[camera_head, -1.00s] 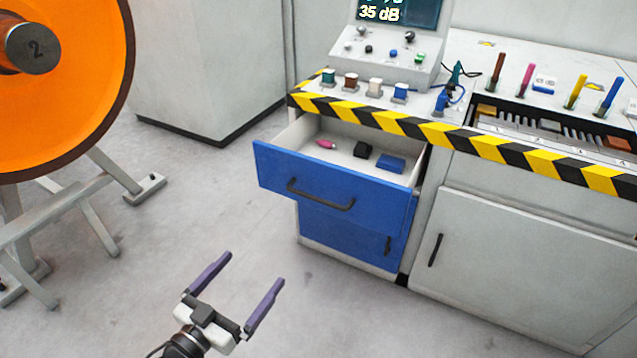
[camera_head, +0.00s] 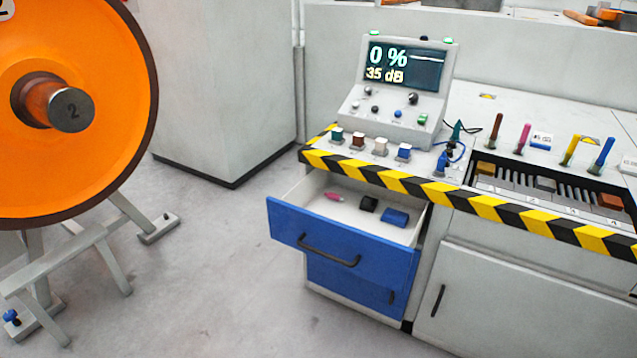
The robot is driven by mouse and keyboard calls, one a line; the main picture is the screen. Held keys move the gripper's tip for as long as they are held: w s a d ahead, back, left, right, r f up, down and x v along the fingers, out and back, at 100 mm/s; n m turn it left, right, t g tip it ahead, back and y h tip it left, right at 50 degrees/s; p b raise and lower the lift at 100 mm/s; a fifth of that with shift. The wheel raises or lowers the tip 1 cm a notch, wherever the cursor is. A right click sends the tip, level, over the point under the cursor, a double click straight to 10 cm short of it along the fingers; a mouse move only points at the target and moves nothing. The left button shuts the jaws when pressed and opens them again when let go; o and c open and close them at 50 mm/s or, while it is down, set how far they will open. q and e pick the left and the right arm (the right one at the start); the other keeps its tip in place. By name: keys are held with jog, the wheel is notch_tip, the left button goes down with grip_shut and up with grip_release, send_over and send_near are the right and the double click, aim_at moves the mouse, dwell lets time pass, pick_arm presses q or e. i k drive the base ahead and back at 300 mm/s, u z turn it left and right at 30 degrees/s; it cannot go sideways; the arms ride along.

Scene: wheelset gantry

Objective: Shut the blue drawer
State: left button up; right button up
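The blue drawer (camera_head: 343,245) is pulled out from the grey cabinet under the striped bench edge. Its front has a dark bar handle (camera_head: 329,252). Inside the drawer lie a pink object (camera_head: 333,197), a black block (camera_head: 368,204) and a blue block (camera_head: 395,217). A second blue front (camera_head: 350,285) below it sits flush with the cabinet. Neither of my grippers shows in this view.
A bench with a display console (camera_head: 398,90) and several coloured handles stands above the drawer. A grey cabinet door (camera_head: 500,300) is to its right. An orange wheel (camera_head: 110,120) on a grey stand (camera_head: 75,255) is at left. The floor before the drawer is clear.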

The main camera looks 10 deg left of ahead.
aim_at(344, 236)
jog(key=z, duration=1.35)
jog(key=k, duration=0.1)
jog(key=u, duration=1.65)
jog(key=i, duration=1)
jog(key=z, duration=0.3)
